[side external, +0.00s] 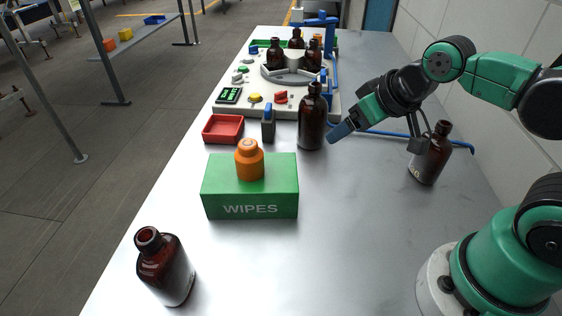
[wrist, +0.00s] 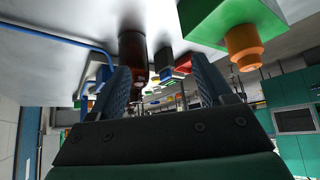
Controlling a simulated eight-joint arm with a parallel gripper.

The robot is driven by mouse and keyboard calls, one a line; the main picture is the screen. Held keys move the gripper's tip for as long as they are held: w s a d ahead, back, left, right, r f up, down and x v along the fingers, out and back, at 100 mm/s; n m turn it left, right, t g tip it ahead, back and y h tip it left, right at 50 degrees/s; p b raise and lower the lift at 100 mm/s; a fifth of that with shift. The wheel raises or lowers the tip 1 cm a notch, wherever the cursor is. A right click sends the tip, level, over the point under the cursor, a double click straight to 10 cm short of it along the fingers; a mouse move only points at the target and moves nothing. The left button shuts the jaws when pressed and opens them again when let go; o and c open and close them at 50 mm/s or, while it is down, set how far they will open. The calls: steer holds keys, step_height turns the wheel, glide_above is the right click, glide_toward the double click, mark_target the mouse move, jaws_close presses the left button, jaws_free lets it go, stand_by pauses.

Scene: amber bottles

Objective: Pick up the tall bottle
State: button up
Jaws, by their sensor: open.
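The tall bottle (side external: 312,128) is dark amber glass and stands upright near the middle of the metal table. My gripper (side external: 345,128) is just to its right, tilted down, with blue fingers apart and nothing held. The two do not appear to be touching, though the exact gap is hard to judge. In the wrist view, which is upside down, the tall bottle (wrist: 132,50) shows beyond the open fingers (wrist: 160,78), nearer the left finger, which hides part of it.
A green wipes box (side external: 222,200) carries an orange bottle (side external: 249,162). Other amber bottles stand at front left (side external: 168,275) and at right (side external: 430,160). A carousel machine (side external: 235,108) stands behind.

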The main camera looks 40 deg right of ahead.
step_height(320, 180, up, 5)
steer(key=m+t+y, duration=0.3)
steer(key=m+y, duration=0.2)
steer(key=m, duration=1.8)
glide_above(313, 115)
steer(key=s, duration=0.3)
steer(key=w+d+m+t, duration=0.2)
steer(key=d+m+t, duration=0.15)
steer(key=m, duration=0.45)
steer(key=shift+m+g, duration=0.3)
steer(key=shift+g, duration=0.05)
steer(key=shift+w+a+f, duration=0.35)
steer(key=shift+w+f, duration=0.45)
steer(key=shift+f, duration=0.5)
steer(key=shift+w+a+f, duration=0.3)
steer(key=shift+w+f, duration=0.5)
steer(key=shift+f, duration=0.45)
steer(key=shift+w+a+f, duration=0.35)
steer(key=shift+w+f, duration=0.45)
steer(key=shift+f, duration=0.5)
jaws_close()
